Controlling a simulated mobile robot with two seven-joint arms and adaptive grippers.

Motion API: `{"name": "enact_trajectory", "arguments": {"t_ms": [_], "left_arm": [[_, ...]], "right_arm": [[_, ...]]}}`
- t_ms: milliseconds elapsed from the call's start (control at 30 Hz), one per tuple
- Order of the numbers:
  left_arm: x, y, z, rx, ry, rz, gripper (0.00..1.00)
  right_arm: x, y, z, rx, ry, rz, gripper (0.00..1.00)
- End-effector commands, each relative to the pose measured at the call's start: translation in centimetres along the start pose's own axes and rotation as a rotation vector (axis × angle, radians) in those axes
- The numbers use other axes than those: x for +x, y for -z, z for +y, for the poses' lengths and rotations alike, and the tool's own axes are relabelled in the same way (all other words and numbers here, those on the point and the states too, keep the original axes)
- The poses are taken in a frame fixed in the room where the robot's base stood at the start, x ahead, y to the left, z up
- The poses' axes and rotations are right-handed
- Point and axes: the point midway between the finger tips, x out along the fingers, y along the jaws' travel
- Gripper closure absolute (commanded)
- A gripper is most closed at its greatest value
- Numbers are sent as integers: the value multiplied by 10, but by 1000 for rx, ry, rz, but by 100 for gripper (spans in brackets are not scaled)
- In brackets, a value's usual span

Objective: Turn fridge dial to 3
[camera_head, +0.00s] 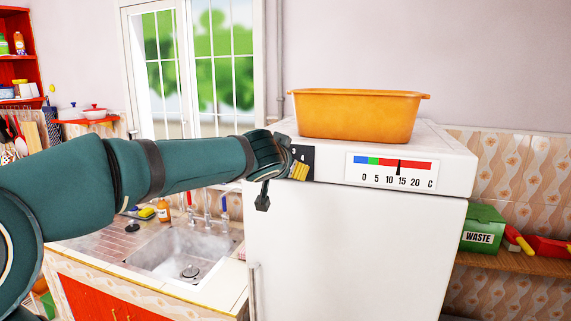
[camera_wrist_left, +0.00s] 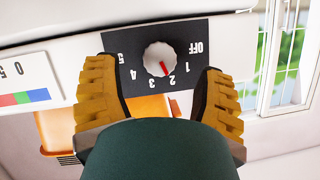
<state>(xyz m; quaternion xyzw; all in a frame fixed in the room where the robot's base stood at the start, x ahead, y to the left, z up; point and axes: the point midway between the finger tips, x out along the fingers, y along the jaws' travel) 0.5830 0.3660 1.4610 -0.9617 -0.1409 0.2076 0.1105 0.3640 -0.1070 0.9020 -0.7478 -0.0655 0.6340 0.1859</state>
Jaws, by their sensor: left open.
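The white fridge (camera_head: 345,240) stands right of the sink. Its round white dial (camera_wrist_left: 159,59) sits on a black panel (camera_wrist_left: 130,45) marked OFF and 1 to 5, upside down in the left wrist view. The dial's red mark points close to 2. In the head view my left gripper (camera_head: 299,172) is at the panel and hides the dial. In the left wrist view my left gripper (camera_wrist_left: 157,68) is open, one yellow-padded finger on each side of the dial, apart from it. My right gripper is not in view.
A temperature strip (camera_head: 391,172) on the fridge front has its black marker between 10 and 15. An orange dish (camera_head: 357,114) stands on the fridge top. A sink (camera_head: 188,255) is left of the fridge; a green waste box (camera_head: 483,229) is on a shelf at right.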

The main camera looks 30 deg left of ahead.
Motion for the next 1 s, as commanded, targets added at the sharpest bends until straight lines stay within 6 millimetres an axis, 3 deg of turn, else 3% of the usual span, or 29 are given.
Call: {"name": "enact_trajectory", "arguments": {"t_ms": [233,633,800,833,1000], "left_arm": [[28,0,0,0,0,-1,30],[33,0,0,0,0,0,32],[33,0,0,0,0,0,92],[33,0,0,0,0,0,98],[33,0,0,0,0,0,99]], "right_arm": [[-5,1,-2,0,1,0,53],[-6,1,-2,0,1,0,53],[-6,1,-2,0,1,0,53],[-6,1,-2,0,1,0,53],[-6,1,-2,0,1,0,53]]}}
